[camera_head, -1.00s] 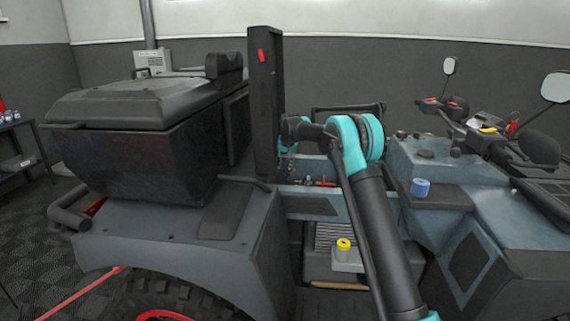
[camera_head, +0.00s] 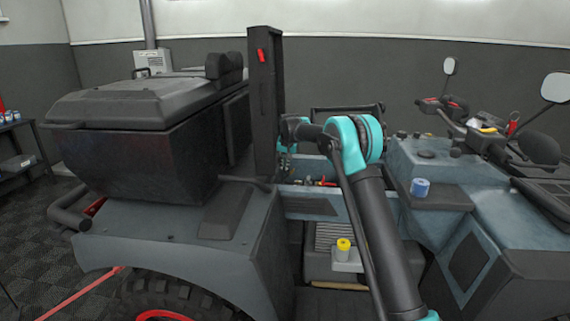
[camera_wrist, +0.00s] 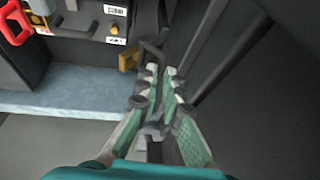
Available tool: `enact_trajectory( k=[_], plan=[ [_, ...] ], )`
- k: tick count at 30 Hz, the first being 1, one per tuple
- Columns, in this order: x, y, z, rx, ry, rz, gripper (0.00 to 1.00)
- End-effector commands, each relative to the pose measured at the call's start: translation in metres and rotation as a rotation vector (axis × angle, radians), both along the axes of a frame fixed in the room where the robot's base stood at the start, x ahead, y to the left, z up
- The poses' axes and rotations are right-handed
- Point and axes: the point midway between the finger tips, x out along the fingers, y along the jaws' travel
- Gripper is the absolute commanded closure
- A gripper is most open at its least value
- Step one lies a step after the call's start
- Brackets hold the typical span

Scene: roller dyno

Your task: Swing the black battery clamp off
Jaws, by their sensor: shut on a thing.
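In the wrist view, my gripper (camera_wrist: 160,92) has its two green-padded fingers close together. They are shut on a dark part, which I take to be the black battery clamp (camera_wrist: 152,50); its bent black end shows just beyond the fingertips. A brass-coloured piece (camera_wrist: 128,60) is just left of it, seemingly apart from the clamp. The dark battery (camera_wrist: 85,22) with pale labels lies beyond, with a red handle-like part (camera_wrist: 16,22) at far left. In the head view, my gripper (camera_head: 284,165) is low beside the upright black panel and partly hidden; the clamp cannot be made out there.
The tall black panel (camera_head: 265,95) stands close to my gripper's left. A black box (camera_head: 130,120) is further left. A blue-grey ledge (camera_wrist: 60,103) crosses the wrist view. A blue roll (camera_head: 420,187) and a yellow-topped item (camera_head: 343,245) sit right of and below the bay.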

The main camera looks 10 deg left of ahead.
Motion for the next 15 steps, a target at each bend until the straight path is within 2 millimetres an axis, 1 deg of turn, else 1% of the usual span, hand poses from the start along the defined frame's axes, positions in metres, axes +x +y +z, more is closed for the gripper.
enact_trajectory(
  k=[1,4,11,12,15],
  plan=[
    [0.0,0.006,0.001,0.0,0.0,0.002,1.0],
    [0.0,0.017,0.001,0.0,-0.001,0.002,1.0],
    [0.0,0.018,0.001,0.001,-0.001,0.0,1.0],
    [0.0,0.018,0.001,0.001,-0.001,0.0,0.91],
    [0.0,0.017,0.001,0.001,-0.001,0.0,0.79]
  ],
)
